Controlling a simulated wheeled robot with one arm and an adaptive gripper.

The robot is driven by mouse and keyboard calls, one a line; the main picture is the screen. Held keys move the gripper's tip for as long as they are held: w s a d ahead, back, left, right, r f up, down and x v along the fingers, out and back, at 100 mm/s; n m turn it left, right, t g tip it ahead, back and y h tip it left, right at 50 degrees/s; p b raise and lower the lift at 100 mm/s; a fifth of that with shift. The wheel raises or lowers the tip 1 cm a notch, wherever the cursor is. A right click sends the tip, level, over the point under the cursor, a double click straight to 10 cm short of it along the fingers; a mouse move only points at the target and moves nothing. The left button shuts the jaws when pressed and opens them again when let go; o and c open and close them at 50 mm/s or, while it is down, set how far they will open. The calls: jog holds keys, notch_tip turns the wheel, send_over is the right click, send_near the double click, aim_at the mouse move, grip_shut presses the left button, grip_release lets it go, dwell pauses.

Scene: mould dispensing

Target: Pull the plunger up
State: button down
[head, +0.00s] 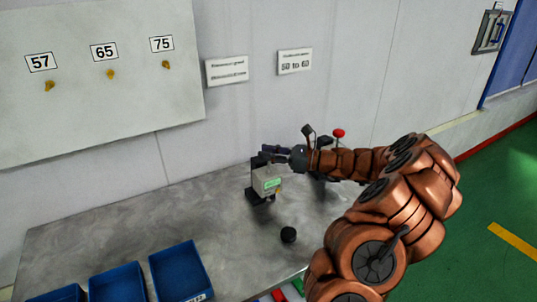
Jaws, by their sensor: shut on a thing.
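A small grey gauge (267,182) with a green lit display stands on the metal table, below the wall notices. My gripper (272,155) reaches in from the right at the top of the gauge. It is shut on the plunger there. The plunger is mostly hidden by the fingers, and how far up it stands cannot be told.
A red-knobbed lever (338,133) stands behind my arm. Blue bins (180,270) line the table's front left. A board (100,130) with labels 57, 65 and 75 hangs on the wall. The table left of the gauge is clear.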

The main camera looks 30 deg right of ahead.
jog(key=c, duration=0.9)
grip_release()
jog(key=v, duration=1.2)
